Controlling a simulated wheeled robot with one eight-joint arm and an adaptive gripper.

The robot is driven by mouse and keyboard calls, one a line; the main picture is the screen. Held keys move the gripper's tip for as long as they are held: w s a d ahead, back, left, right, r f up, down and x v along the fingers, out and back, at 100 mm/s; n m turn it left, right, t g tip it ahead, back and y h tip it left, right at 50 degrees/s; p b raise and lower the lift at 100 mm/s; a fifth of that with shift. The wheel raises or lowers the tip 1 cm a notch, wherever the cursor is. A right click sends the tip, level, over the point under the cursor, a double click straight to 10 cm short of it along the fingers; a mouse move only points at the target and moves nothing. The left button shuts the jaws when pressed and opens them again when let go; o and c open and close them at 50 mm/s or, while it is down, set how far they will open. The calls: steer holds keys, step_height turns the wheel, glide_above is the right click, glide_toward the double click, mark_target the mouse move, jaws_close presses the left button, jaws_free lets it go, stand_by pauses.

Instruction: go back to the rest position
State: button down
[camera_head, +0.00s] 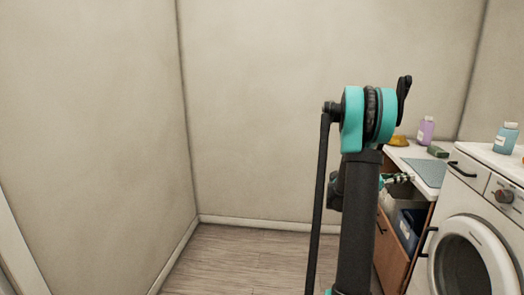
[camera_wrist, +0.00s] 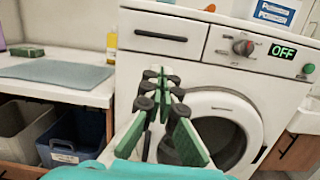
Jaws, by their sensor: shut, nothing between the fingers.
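My gripper (camera_wrist: 167,82) shows in the wrist view with its green and black fingers drawn together and nothing between them. It points toward the front of the white washing machine (camera_wrist: 190,68), with clear space seeming to lie around the fingertips. In the head view my gripper (camera_head: 402,178) is small and partly hidden behind my dark arm, near the counter edge at the right. My arm stands upright in front of the wall there.
A counter (camera_head: 410,151) holds a grey mat (camera_head: 428,172), a purple bottle (camera_head: 426,131) and a green sponge (camera_head: 437,151). Bins (camera_wrist: 72,137) stand under it. A blue bottle (camera_head: 506,138) is on the washing machine. The floor (camera_head: 245,262) to the left is clear.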

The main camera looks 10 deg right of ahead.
steer(key=s+a+f+m+t+y, duration=0.2)
steer(key=s+a+f+m+y, duration=0.3)
steer(key=a, duration=0.9)
steer(key=s+a+f+m+t+y, duration=0.3)
steer(key=s+a+f+m+y, duration=0.2)
steer(key=a+f, duration=0.4)
steer(key=s+a+f+m+t+y, duration=0.3)
steer(key=s+a+f+y, duration=0.3)
steer(key=a, duration=1.3)
steer(key=s+m+y, duration=0.1)
steer(key=y, duration=0.2)
steer(key=shift+s+f+m, duration=0.25)
steer(key=shift+f+m, duration=0.15)
